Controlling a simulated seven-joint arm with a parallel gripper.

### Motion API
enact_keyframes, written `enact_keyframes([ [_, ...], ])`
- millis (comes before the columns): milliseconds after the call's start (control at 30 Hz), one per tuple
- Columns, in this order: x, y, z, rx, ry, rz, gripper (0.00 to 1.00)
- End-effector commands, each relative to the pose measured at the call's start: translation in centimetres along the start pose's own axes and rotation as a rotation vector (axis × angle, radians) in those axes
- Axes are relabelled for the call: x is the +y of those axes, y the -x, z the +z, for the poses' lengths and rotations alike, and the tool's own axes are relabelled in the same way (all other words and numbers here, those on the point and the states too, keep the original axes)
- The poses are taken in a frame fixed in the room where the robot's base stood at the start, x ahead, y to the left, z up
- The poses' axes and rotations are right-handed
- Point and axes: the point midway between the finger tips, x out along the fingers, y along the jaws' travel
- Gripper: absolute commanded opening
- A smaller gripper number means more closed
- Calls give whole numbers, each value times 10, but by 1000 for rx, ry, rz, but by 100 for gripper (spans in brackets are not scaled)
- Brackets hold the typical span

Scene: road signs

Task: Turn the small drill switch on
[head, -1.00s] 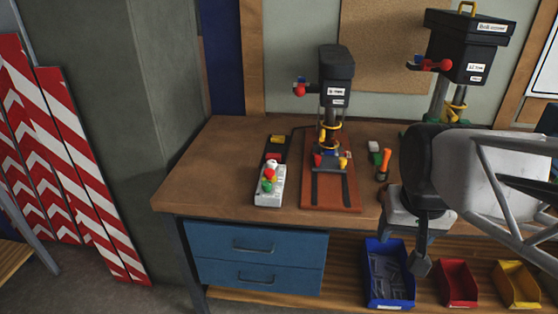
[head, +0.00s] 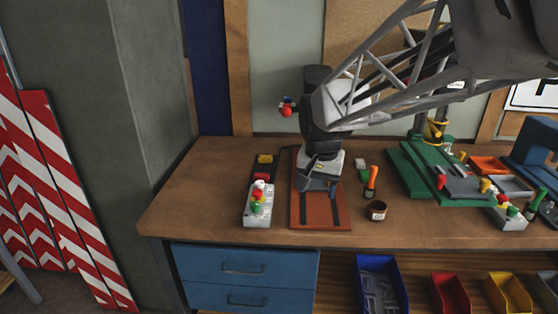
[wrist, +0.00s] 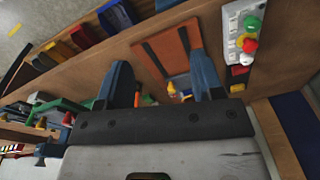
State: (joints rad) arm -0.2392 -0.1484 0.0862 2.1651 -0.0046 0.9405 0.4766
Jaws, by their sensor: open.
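The small drill (head: 316,74) stands on a red-brown base (head: 321,214); my arm hides most of its column and head. A pale control box (head: 251,217) with white, red, yellow and green buttons lies left of the base, on the bench. A dark strip with a red and a yellow piece (head: 265,159) is just behind it. The box shows at the upper right in the wrist view (wrist: 231,22). My gripper (head: 318,188) is over the drill's base, right of the box, with nothing seen between its fingers. In the wrist view its blue-grey fingers (wrist: 161,75) are spread apart.
An orange-handled tool (head: 371,178) and a small dark cup (head: 377,210) lie right of the base. Farther right is a larger machine on a green base (head: 403,172). The bench front (head: 210,228) left of the box is clear. Bins stand below.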

Motion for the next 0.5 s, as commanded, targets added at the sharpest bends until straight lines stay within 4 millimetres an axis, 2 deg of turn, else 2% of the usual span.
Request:
enact_keyframes([
  [200, -45, -20, -29, -24, -35, 8, 61],
  [500, -110, -53, -61, -53, -86, 23, 61],
])
